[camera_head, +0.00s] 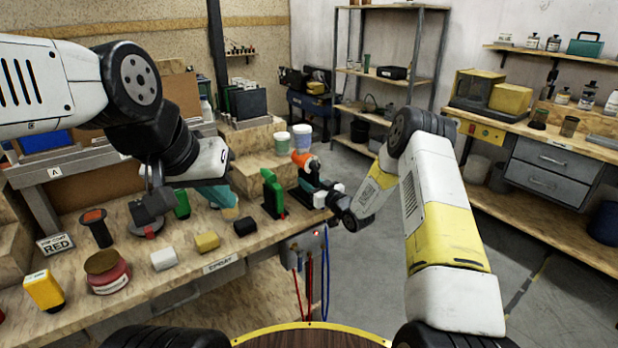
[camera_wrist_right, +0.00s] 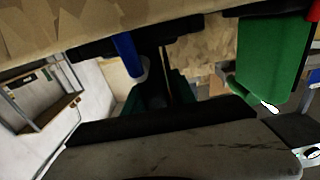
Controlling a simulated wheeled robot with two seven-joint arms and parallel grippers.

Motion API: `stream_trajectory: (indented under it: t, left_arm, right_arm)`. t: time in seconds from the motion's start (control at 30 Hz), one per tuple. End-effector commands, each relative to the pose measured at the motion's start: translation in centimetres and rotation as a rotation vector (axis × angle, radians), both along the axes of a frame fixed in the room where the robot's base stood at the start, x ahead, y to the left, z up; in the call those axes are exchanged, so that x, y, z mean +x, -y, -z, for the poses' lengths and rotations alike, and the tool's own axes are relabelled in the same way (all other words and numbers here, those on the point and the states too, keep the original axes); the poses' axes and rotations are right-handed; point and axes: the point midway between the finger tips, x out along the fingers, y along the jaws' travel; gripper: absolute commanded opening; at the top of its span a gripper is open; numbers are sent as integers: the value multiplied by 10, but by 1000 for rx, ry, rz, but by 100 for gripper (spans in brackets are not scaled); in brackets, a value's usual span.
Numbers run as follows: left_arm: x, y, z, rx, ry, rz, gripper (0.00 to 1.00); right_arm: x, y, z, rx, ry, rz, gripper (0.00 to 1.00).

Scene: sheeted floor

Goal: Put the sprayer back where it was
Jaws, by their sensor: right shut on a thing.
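The sprayer (camera_head: 303,159), with an orange top and a dark lower part, stands roughly upright at the right end of the workbench. My right gripper (camera_head: 322,192) is beside its lower part and is shut on it. The jaws partly hide that part, and I cannot tell whether its base touches the bench. In the right wrist view the contact between jaws and sprayer is not clear. A green upright piece (camera_head: 272,190) stands just left of the sprayer. My left gripper (camera_head: 152,212) hangs over the left half of the bench, and its jaw opening is unclear.
The workbench holds a yellow block (camera_head: 207,241), a white block (camera_head: 163,259), a black block (camera_head: 244,227) and a red jar (camera_head: 107,273). A SPRAY label (camera_head: 222,263) marks the front edge. Two tubs (camera_head: 301,138) stand behind the sprayer. Floor to the right is open.

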Motion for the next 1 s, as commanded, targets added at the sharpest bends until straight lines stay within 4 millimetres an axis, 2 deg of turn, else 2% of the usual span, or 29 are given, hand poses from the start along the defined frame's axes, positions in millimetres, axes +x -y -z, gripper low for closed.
stream_trajectory:
  t: [0.07,0.1,0.17,0.2,0.57,0.67,1.0]
  left_arm:
    - [0,0,0,0,0,0,0]
    - [0,0,0,0,0,0,0]
    - [0,0,0,0,0,0,0]
    - [0,0,0,0,0,0,0]
    - [0,0,0,0,0,0,0]
    - [0,0,0,0,0,0,0]
    - [0,0,0,0,0,0,0]
  right_arm:
    - [1,0,0,2,5,0,18]
    - [0,0,2,0,0,0,40]
    - [0,0,2,0,0,0,52]
    - [0,0,2,-1,-1,0,54]
    - [-2,2,0,0,-1,1,54]
    - [-11,9,1,0,-4,1,54]
    - [-69,51,1,1,-4,3,54]
